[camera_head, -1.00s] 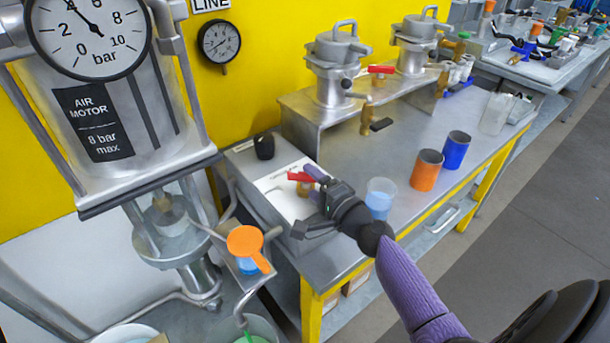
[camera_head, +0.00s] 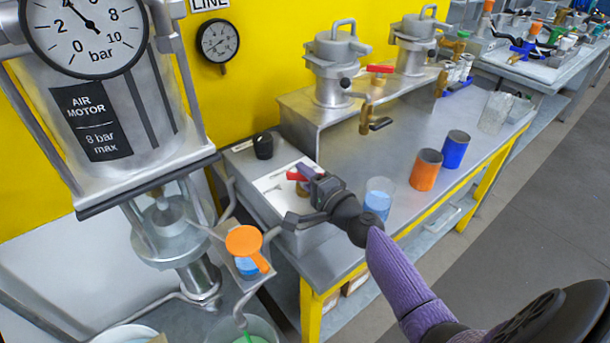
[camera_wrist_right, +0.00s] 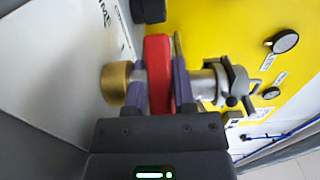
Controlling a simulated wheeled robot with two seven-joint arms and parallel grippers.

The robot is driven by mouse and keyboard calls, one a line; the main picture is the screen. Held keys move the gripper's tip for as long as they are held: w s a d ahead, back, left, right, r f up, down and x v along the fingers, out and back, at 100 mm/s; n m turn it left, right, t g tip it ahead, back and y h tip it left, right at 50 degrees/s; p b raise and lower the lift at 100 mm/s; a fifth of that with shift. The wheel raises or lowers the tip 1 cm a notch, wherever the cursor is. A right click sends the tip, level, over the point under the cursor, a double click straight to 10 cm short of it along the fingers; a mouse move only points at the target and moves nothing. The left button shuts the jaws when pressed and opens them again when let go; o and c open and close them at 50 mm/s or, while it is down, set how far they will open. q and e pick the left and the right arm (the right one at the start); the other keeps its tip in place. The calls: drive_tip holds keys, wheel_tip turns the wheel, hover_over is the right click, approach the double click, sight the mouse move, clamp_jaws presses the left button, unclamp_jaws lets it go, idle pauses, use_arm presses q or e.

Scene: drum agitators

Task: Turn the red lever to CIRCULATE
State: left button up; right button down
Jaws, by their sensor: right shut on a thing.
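The red lever (camera_head: 297,176) is on a brass valve on the grey box (camera_head: 240,160) at the bench's near left corner. My right gripper (camera_head: 304,178) is shut on the lever. In the right wrist view the lever (camera_wrist_right: 158,72) stands between the two purple fingers, with a round brass part (camera_wrist_right: 115,84) to its left. The white label plate (camera_head: 275,188) on the box is partly covered by the gripper, and its wording cannot be read. My left gripper is not in view.
A blue-filled beaker (camera_head: 379,196) stands close to my right wrist. An orange cup (camera_head: 425,170) and a blue cup (camera_head: 455,150) stand farther right. A black knob (camera_head: 263,146) is on the box behind the lever. The air motor (camera_head: 105,120) stands at left.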

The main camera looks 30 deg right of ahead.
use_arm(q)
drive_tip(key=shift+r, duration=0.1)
use_arm(e)
drive_tip(key=m+h+p, duration=0.1)
drive_tip(key=m+h, duration=0.1)
drive_tip(key=h, duration=0.2)
drive_tip(key=shift+r+m, duration=0.1)
drive_tip(key=shift+m, duration=0.3)
drive_tip(key=m+g+h+p, duration=0.1)
drive_tip(key=m+h, duration=0.1)
drive_tip(key=h, duration=0.2)
drive_tip(key=shift+m+g+h, duration=0.6)
drive_tip(key=shift+m+h, duration=0.3)
drive_tip(key=shift+h, duration=0.1)
drive_tip(key=shift+m+g+h, duration=0.4)
drive_tip(key=shift+m+h, duration=0.1)
drive_tip(key=shift+h, duration=0.1)
drive_tip(key=shift+m+g+h, duration=0.5)
drive_tip(key=shift+h, duration=0.2)
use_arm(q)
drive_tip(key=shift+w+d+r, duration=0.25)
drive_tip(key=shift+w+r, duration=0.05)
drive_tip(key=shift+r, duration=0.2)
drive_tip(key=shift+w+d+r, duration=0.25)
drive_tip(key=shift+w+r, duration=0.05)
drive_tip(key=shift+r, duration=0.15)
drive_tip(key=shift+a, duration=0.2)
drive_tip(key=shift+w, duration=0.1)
